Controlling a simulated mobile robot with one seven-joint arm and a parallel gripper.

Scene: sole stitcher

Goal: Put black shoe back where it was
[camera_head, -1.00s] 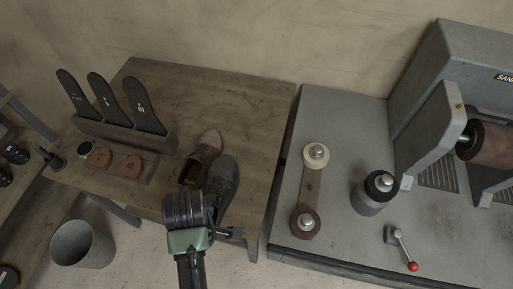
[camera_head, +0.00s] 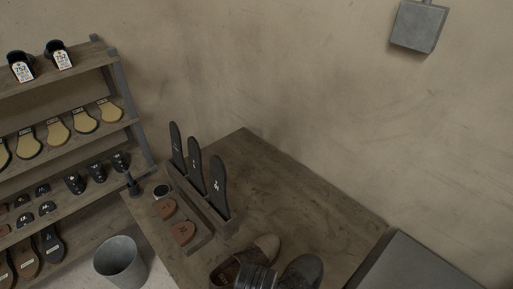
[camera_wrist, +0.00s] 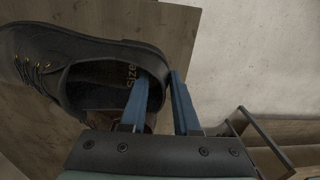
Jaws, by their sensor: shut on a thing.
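The black shoe (camera_head: 303,272) is at the bottom edge of the head view, at the front of the wooden table, partly cut off. In the wrist view the black shoe (camera_wrist: 95,50) fills the upper left, with yellow eyelets and lettering on its insole. My gripper (camera_wrist: 160,90) has one blue finger inside the shoe opening and one outside, shut on the rim at its heel end. A brown shoe (camera_head: 265,245) stands beside the black one, to its left in the head view. I cannot tell whether the black shoe touches the table.
The wooden table (camera_head: 300,205) is bare toward its back right. A rack of upright black insoles (camera_head: 195,165) and brown leather pieces (camera_head: 183,232) occupy its left. A bucket (camera_head: 120,262) stands on the floor beside a stocked shelf (camera_head: 60,85). A grey machine surface (camera_head: 420,265) borders the right.

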